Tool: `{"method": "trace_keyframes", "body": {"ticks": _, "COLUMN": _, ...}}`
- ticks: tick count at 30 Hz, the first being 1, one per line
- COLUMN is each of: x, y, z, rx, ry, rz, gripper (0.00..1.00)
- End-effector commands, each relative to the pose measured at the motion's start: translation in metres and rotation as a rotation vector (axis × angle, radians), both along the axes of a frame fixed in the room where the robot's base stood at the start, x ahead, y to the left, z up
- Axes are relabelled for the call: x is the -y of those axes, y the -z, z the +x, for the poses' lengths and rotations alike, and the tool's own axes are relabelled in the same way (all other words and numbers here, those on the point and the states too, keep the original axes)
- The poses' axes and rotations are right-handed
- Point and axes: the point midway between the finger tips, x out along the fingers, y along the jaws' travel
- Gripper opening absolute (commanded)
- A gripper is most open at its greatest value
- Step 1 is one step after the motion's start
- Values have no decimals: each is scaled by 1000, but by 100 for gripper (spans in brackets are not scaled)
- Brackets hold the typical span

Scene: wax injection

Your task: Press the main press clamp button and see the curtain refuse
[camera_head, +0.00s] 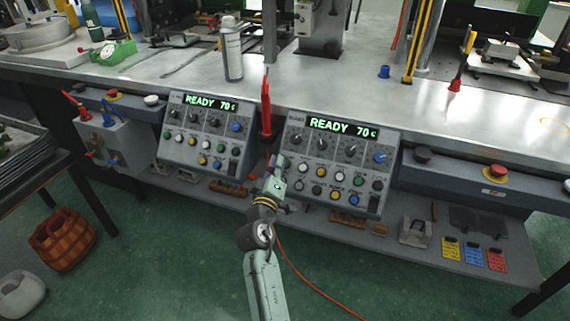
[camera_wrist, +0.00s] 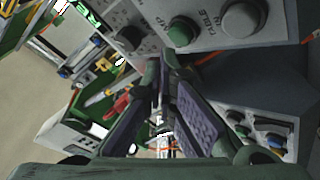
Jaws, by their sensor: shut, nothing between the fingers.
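Two grey control panels stand at the front edge of the bench. The right panel (camera_head: 340,163) and the left panel (camera_head: 205,136) both read READY 70 in green. Each carries knobs and several coloured buttons. My gripper (camera_head: 277,163) is shut and empty in the gap between them, close to the right panel's left edge. In the wrist view my fingers (camera_wrist: 166,85) point below a panel face with a green button (camera_wrist: 181,33) and a grey button (camera_wrist: 242,19). The lettering beside them is partly readable, ending in "MP". I cannot tell whether my fingertips touch anything.
Yellow-and-black posts (camera_head: 418,40) rise from the bench. A red pointed tool (camera_head: 265,105) stands behind my gripper. A red emergency button (camera_head: 497,170) sits on the right front rail. A spray can (camera_head: 231,52) stands behind the left panel. The shelf below holds small parts.

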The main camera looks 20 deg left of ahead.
Motion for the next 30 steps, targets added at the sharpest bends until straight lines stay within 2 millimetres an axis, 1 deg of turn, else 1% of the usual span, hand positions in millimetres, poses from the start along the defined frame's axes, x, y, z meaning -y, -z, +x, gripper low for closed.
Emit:
{"method": "trace_keyframes", "body": {"ticks": 14, "x": 0, "y": 0, "z": 0, "rx": 0, "ry": 0, "rz": 0, "gripper": 0}}
{"method": "trace_keyframes", "body": {"ticks": 22, "x": 1, "y": 6, "z": 6, "rx": 1, "ry": 1, "rz": -1, "gripper": 0}}
{"method": "trace_keyframes", "body": {"ticks": 30, "x": 0, "y": 5, "z": 7, "rx": 0, "ry": 0, "rz": -1, "gripper": 0}}
